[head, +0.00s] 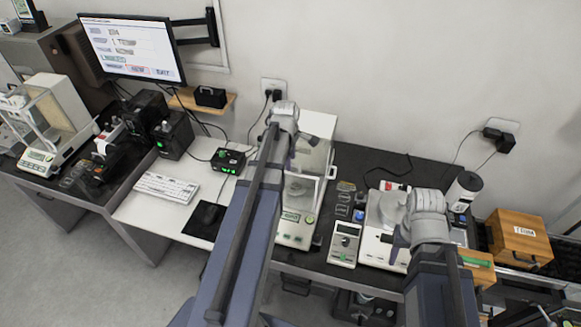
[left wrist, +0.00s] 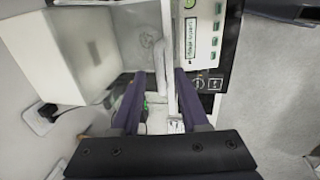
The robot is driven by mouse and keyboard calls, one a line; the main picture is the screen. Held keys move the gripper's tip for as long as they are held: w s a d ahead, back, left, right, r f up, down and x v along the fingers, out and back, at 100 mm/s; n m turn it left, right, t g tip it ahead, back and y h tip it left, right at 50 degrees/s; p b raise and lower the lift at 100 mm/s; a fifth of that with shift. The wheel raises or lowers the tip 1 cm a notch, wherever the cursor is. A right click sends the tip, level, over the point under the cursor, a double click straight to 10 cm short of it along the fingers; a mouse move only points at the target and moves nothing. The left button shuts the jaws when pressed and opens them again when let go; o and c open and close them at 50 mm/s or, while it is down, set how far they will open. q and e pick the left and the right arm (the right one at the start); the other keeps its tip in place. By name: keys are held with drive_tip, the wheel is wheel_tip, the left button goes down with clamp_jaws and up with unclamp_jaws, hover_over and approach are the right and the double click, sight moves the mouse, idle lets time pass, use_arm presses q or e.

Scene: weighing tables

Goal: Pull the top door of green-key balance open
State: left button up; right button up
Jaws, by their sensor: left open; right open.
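The green-key balance (head: 294,229) stands in the middle of the tables, with a clear-walled weighing chamber and a white rear housing (head: 318,124). In the left wrist view its front panel with green keys (left wrist: 215,42) shows at the top. My left gripper (head: 291,150) is over the chamber's top; my arm hides part of the balance. In the left wrist view the left gripper (left wrist: 160,82) is open, with a pale bar-like part of the balance (left wrist: 166,55) between its fingers. I cannot tell whether they touch it. My right gripper (head: 398,240) is open over another balance at right.
That balance (head: 376,252) has a round pan and blue keys. A small handheld-like device (head: 345,243) lies between the two balances. Wooden boxes (head: 519,238) stand at far right. A keyboard (head: 166,187), a mouse pad and another chambered balance (head: 37,161) are at left.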

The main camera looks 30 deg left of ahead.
use_arm(q)
drive_tip(key=shift+w+f, duration=0.1)
drive_tip(key=shift+f, duration=0.4)
drive_tip(key=shift+c, duration=0.2)
clamp_jaws()
idle(0.9)
